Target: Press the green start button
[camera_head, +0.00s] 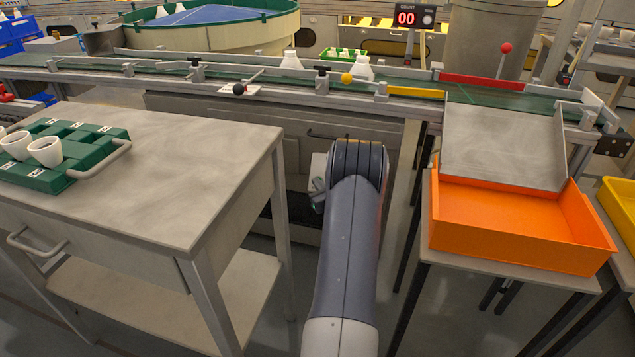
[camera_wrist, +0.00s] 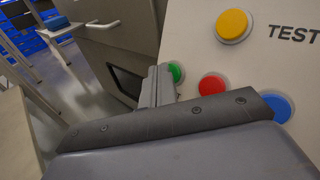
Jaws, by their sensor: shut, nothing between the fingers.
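The green button (camera_wrist: 177,72) shows in the wrist view on a pale panel (camera_wrist: 190,40), partly hidden behind my fingers. My gripper (camera_wrist: 160,74) is shut and empty, its fingertips beside the left part of the green button in the picture. I cannot tell whether they touch it. A red button (camera_wrist: 212,86) is just right of the green one, then a blue button (camera_wrist: 278,105) lower right. A yellow button (camera_wrist: 234,25) sits above, beside the word TEST. In the head view my own arm hides the buttons.
In the head view a grey table (camera_head: 190,150) with a green rack (camera_head: 70,150) of white cups stands left. A conveyor (camera_head: 230,75) runs across the back. An orange bin (camera_head: 510,225) stands right under a chute (camera_head: 505,145).

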